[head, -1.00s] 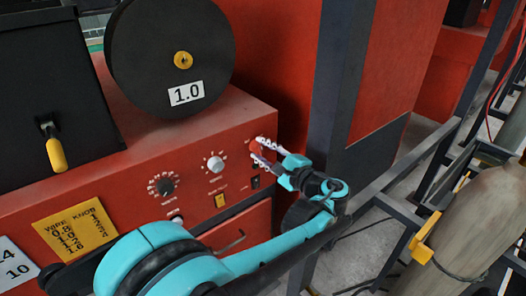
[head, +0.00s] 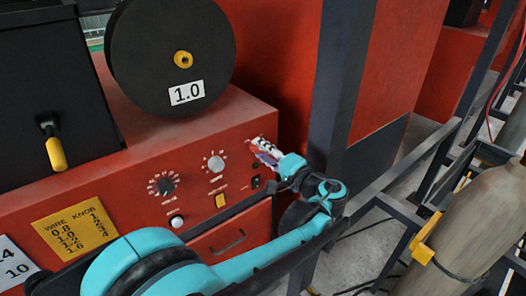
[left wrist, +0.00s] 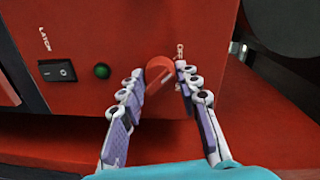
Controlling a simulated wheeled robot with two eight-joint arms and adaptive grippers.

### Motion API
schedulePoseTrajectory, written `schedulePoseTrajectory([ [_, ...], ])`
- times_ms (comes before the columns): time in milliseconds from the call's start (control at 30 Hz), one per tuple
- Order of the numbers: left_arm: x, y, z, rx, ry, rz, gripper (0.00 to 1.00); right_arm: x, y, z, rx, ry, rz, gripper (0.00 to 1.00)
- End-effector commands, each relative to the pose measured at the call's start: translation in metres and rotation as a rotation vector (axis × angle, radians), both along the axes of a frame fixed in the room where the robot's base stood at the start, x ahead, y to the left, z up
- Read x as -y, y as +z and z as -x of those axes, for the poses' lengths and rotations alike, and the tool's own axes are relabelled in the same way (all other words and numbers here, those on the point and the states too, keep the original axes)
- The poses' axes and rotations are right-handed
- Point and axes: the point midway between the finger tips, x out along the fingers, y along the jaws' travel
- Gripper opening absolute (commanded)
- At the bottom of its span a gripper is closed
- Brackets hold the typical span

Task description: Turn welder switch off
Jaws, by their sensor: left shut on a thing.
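The red welder panel (head: 120,190) fills the left and middle of the head view. My left gripper (head: 258,148) is at the panel's upper right corner, its fingers pointing at the panel face. In the left wrist view, its two fingers (left wrist: 158,76) stand on either side of a red rounded switch handle (left wrist: 159,70) and are shut on it. The handle looks tilted in that view. In the head view the fingers largely hide the handle. My right gripper is not in view.
Left of the handle in the wrist view are a green lamp (left wrist: 101,71) and a black rocker switch (left wrist: 57,71). The panel also bears two dials (head: 215,163), a yellow button (head: 219,201) and a drawer handle (head: 230,242). A dark post (head: 340,100) stands right of the panel.

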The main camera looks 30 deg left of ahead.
Motion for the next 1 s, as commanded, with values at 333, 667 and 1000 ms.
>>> schedulePoseTrajectory([
  [333, 0.000, 0.000, 0.000, 0.013, 0.001, 0.006, 0.04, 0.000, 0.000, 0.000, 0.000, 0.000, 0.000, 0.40],
  [667, 0.000, 0.000, 0.000, 0.012, 0.001, 0.006, 0.54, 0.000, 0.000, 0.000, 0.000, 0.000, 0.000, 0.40],
  [1000, 0.014, 0.001, 0.004, 0.011, -0.004, 0.005, 0.54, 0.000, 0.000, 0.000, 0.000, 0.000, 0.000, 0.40],
])
